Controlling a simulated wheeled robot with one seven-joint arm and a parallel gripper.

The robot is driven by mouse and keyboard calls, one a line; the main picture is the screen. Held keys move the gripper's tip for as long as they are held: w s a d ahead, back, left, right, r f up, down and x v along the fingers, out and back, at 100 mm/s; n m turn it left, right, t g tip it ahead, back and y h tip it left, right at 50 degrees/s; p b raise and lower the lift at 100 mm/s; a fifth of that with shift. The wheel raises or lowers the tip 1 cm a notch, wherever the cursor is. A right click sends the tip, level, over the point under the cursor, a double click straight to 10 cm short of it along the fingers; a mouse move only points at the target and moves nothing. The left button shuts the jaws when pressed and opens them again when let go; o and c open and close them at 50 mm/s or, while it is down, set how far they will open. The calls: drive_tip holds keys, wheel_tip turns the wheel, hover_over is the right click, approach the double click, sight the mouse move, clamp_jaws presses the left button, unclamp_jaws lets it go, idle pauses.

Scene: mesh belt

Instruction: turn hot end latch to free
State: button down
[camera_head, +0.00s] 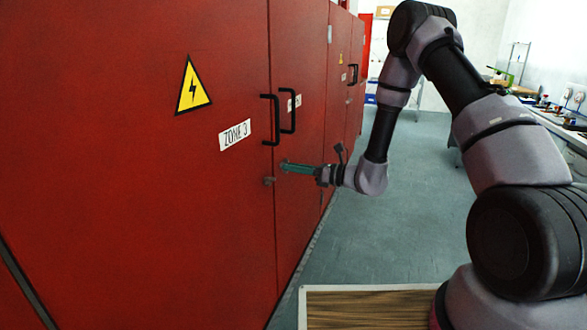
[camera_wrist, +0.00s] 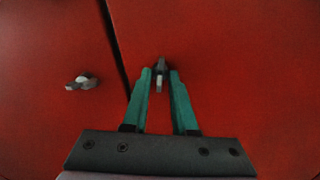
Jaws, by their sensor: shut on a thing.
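My gripper (camera_head: 283,167) reaches in from the right to the red cabinet doors, below the black handles. In the wrist view its two green fingers (camera_wrist: 160,78) are closed on a small grey latch (camera_wrist: 160,66) on the right-hand door. That latch's lever looks upright between the fingertips, which partly cover it; in the head view the fingers hide it. A second small latch (camera_wrist: 82,82) is on the left-hand door across the seam, its lever lying roughly sideways. It also shows in the head view (camera_head: 268,181). I see no label telling which latch is the hot end one.
Two black door handles (camera_head: 271,120) (camera_head: 288,110) stick out above my gripper. The left door has a "ZONE 3" label (camera_head: 235,134) and a yellow warning triangle (camera_head: 192,87). Grey floor (camera_head: 420,220) lies open to the right. A bench with equipment (camera_head: 562,125) stands at far right.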

drive_tip(key=shift+n, duration=1.1)
drive_tip(key=c, duration=1)
unclamp_jaws()
drive_tip(key=v, duration=1)
drive_tip(key=shift+s+d, duration=0.15)
drive_tip(key=shift+d, duration=0.25)
